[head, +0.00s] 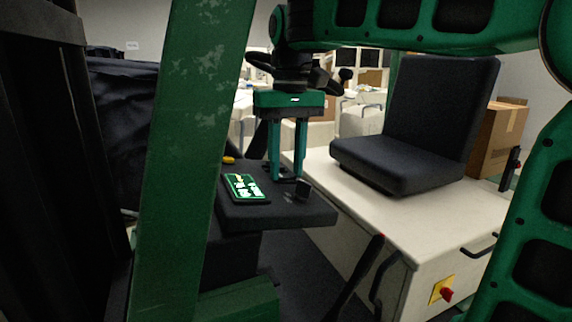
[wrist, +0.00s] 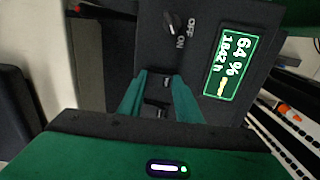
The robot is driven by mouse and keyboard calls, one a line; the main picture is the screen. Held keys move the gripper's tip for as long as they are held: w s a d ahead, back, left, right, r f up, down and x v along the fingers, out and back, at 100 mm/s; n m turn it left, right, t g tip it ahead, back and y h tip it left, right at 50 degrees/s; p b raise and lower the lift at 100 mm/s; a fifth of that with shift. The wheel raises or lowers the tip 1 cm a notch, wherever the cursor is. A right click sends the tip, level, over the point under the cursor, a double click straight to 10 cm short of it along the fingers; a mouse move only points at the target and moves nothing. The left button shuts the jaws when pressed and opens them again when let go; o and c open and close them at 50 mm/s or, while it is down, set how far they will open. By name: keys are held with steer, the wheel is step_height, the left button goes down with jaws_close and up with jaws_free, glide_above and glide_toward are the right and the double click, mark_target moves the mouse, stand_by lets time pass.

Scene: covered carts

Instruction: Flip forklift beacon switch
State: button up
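The dark dashboard panel (head: 265,215) carries the controls. In the wrist view, small dark rocker-like switches (wrist: 159,104) show in the gap between my fingers. No label is readable on them, so I cannot tell which is the beacon switch. A dark knob (wrist: 171,22) marked OFF and ON sits apart from my fingers, at the top of the wrist view. My gripper (head: 286,179) points down over the panel, and it also shows in the wrist view (wrist: 160,76). Its two teal fingers are apart with nothing held. Whether the fingertips touch the panel is unclear.
A lit green display (head: 243,187) reads 64 % beside the switches. A black seat (head: 400,160) stands on a pale body (head: 375,215) with a red knob on a yellow plate (head: 443,291). A green post (head: 190,150) rises close in front at left. A cardboard box (head: 497,135) stands behind.

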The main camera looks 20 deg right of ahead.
steer(key=shift+w+r+y, duration=0.15)
steer(key=shift+r+y, duration=0.15)
steer(key=shift+y, duration=0.3)
stand_by(0.3)
steer(key=shift+d+f+y, duration=0.1)
steer(key=shift+d+y, duration=0.2)
steer(key=shift+y, duration=0.3)
steer(key=shift+s+d+f+y, duration=0.25)
steer(key=shift+f+y, duration=0.05)
steer(key=shift+y, duration=0.6)
steer(key=o, duration=0.8)
steer(key=shift+c, duration=0.2)
steer(key=shift+d, duration=0.1)
